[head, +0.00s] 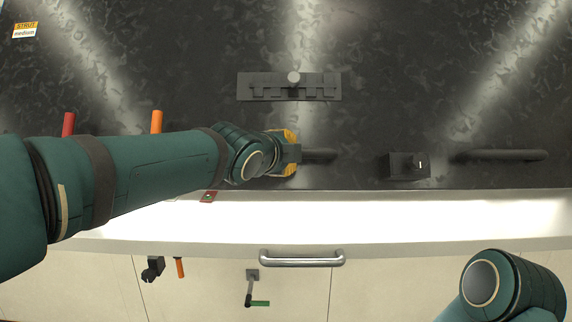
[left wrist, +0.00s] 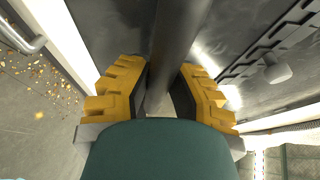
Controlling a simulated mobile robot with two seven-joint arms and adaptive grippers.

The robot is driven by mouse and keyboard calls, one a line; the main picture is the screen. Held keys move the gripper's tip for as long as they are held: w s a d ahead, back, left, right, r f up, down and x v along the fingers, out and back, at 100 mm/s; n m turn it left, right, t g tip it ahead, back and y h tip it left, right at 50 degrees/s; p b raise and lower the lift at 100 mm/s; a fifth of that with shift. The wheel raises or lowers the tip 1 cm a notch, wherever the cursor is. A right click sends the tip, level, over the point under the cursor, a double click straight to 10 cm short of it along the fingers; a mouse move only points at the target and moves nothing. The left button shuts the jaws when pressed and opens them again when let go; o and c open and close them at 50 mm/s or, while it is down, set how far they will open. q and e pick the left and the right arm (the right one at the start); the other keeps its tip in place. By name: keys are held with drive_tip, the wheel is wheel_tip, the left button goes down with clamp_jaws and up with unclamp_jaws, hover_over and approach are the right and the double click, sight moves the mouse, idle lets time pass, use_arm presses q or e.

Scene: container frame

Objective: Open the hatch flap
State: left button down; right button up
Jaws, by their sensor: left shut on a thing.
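A dark mottled panel (head: 400,90) fills the upper part of the head view; I cannot tell for certain whether it is the hatch flap. A dark bar handle (head: 322,155) runs along its lower part. My left gripper (head: 289,152) is shut on this bar near its left end. In the left wrist view, the yellow-padded fingers of the left gripper (left wrist: 160,90) lie on both sides of the dark bar (left wrist: 178,30). The bar's left end is hidden in the head view. My right arm shows at the lower right, its gripper out of view.
A second dark bar (head: 500,155) and a black latch block (head: 406,166) sit to the right. A grey slotted plate with a knob (head: 290,87) is above. Below the white ledge (head: 400,215) are a metal handle (head: 300,258) and a green-tipped lever (head: 252,290). Red (head: 68,124) and orange (head: 157,121) pegs stand behind my left arm.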

use_arm(q)
drive_tip(key=shift+s+r, duration=0.35)
drive_tip(key=shift+r, duration=0.15)
drive_tip(key=shift+w, duration=0.1)
drive_tip(key=c, duration=1)
unclamp_jaws()
drive_tip(key=shift+f, duration=0.1)
drive_tip(key=shift+o, duration=0.8)
drive_tip(key=shift+d+f, duration=0.1)
drive_tip(key=shift+f, duration=0.1)
drive_tip(key=v, duration=1.2)
